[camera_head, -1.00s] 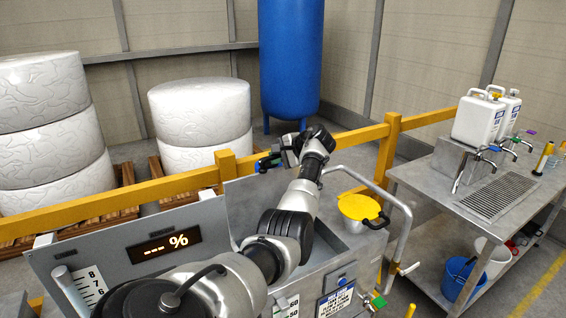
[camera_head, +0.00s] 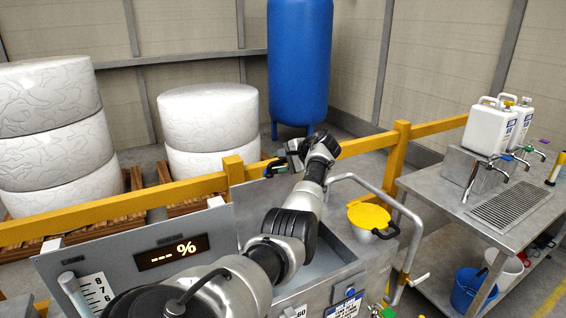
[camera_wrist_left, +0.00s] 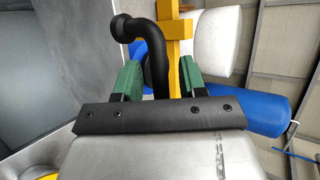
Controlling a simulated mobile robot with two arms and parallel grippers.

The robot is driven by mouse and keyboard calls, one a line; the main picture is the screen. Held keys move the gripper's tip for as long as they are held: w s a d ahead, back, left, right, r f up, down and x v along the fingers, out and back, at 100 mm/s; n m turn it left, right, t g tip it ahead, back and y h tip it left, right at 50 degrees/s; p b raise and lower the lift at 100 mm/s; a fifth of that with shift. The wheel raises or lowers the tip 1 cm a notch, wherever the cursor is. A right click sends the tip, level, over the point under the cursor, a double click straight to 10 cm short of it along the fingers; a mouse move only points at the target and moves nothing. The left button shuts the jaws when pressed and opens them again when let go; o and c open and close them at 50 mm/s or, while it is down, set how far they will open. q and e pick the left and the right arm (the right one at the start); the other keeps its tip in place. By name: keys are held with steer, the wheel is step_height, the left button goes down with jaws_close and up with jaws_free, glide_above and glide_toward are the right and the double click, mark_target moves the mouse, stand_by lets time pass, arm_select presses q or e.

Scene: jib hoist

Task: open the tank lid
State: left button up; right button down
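The tank (camera_head: 352,270) is a grey metal box with a display reading "--- %" on its panel. Its lid (camera_head: 252,203) stands raised as a grey plate at the tank's back edge, and the open inside shows in front of it. My left gripper (camera_head: 275,168) is at the top of the lid, partly hidden by my wrist. In the left wrist view the gripper (camera_wrist_left: 158,78) has its green fingers apart. A black bent handle (camera_wrist_left: 152,45) runs between them, with a gap to the right finger. My right gripper is out of view.
A yellow-lidded pot (camera_head: 370,217) stands on the tank's right side beside a bent metal rail (camera_head: 400,205). A yellow barrier (camera_head: 205,185) runs behind. A steel bench (camera_head: 455,205) with white canisters (camera_head: 490,128) stands at right. White wrapped bales (camera_head: 210,115) stand behind the barrier.

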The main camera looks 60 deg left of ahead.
arm_select(q)
steer(key=b+v, duration=0.3)
steer(key=v, duration=0.7)
steer(key=shift+d+r, duration=0.2)
steer(key=shift+d, duration=0.1)
steer(key=shift+w, duration=0.15)
